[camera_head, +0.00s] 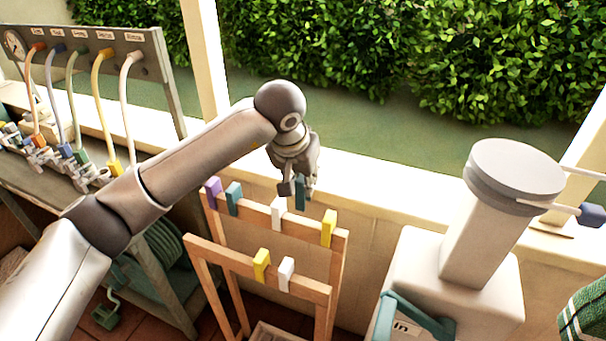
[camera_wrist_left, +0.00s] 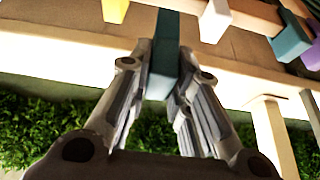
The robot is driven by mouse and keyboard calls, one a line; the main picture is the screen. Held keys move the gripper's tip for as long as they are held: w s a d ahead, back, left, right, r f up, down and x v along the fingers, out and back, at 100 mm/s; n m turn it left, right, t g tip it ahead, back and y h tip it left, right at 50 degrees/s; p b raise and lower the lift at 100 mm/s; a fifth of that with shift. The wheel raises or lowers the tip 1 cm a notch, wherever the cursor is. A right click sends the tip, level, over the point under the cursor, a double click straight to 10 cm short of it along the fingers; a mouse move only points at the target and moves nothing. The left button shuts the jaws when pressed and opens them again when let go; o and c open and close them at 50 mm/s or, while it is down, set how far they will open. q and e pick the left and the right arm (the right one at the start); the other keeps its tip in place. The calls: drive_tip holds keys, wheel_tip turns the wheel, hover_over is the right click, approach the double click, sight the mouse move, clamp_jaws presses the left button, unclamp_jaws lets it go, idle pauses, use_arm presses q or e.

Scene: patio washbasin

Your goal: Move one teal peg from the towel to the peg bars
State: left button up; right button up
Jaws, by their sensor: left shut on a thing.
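My left gripper (camera_head: 299,190) is shut on a teal peg (camera_head: 300,196) just above the back bar of the wooden peg bars (camera_head: 254,211). In the left wrist view the held teal peg (camera_wrist_left: 164,62) sits between the two fingers. I cannot tell whether it touches the bar. The back bar carries a purple peg (camera_head: 212,189), another teal peg (camera_head: 233,197), a white peg (camera_head: 278,212) and a yellow peg (camera_head: 329,228). The front bar has a yellow peg (camera_head: 261,264) and a white peg (camera_head: 286,273). My right gripper is out of view.
A panel with several coloured hoses (camera_head: 103,95) stands at the left. A white bin with a teal handle (camera_head: 414,312) and a pedestal with a round grey top (camera_head: 515,172) stand at the right. A green checked towel (camera_head: 584,318) shows at the right edge. A pale ledge (camera_head: 395,182) runs behind.

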sight(301, 205)
use_arm(q)
drive_tip(key=shift+f, duration=0.55)
drive_tip(key=shift+f+b, duration=0.45)
drive_tip(key=shift+f, duration=0.35)
drive_tip(key=shift+f+b, duration=0.6)
drive_tip(key=shift+f, duration=1.25)
drive_tip(key=shift+f+b, duration=1.25)
drive_tip(key=shift+b, duration=0.05)
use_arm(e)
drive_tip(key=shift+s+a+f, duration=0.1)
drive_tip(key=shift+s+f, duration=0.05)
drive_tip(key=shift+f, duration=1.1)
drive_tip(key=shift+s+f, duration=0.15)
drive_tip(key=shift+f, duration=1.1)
use_arm(q)
drive_tip(key=o, duration=0.8)
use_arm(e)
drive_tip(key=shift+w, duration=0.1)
use_arm(q)
drive_tip(key=shift+o, duration=0.2)
